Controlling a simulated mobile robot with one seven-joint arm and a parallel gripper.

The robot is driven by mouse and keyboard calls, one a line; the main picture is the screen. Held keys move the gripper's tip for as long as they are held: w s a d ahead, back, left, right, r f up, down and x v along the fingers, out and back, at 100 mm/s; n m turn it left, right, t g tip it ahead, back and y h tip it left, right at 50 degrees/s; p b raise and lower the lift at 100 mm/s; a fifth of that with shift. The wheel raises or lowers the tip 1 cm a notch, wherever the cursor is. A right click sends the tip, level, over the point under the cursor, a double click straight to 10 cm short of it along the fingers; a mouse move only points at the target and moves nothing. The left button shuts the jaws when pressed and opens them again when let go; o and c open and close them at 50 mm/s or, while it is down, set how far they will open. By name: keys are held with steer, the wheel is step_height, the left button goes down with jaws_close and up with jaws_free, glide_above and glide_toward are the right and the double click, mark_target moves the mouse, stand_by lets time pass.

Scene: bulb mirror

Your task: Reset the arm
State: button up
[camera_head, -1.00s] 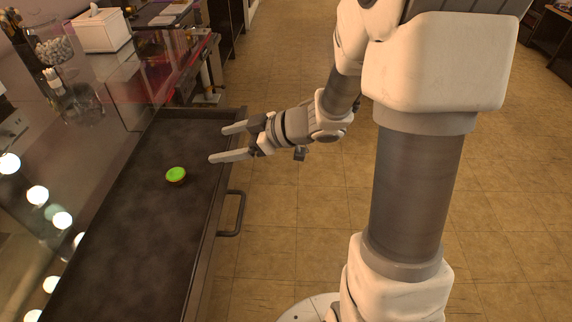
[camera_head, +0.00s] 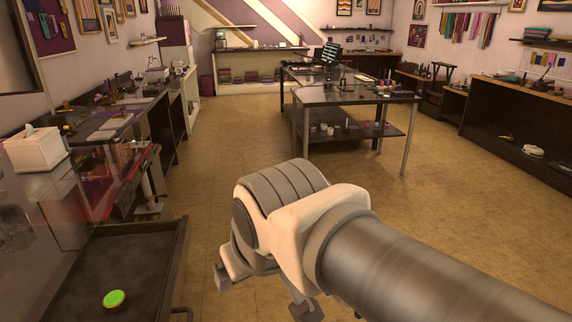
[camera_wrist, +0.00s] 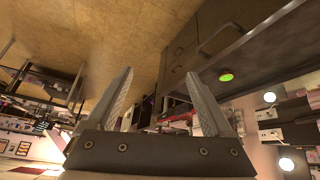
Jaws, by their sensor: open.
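My gripper (camera_wrist: 159,72) is open in the wrist view, its two fingers spread wide with nothing between them. A small round item with a bright green top (camera_head: 114,299) lies in the open dark drawer (camera_head: 140,252) at lower left. The green item also shows in the wrist view (camera_wrist: 226,76), to the right of the fingers and well apart from them.
A white tissue box (camera_head: 36,150) stands on the counter at left. A dark work table (camera_head: 355,97) stands at the back, with a low shelf unit (camera_head: 530,130) at right. The tiled floor (camera_head: 230,125) between them is clear.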

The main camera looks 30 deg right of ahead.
steer(key=shift+s+a+f+g+y, duration=0.3)
steer(key=shift+a+f+g, duration=0.15)
steer(key=shift+a, duration=0.15)
step_height(320, 180, up, 9)
steer(key=p, duration=0.8)
steer(key=shift+f+p, duration=0.2)
steer(key=shift+p, duration=0.1)
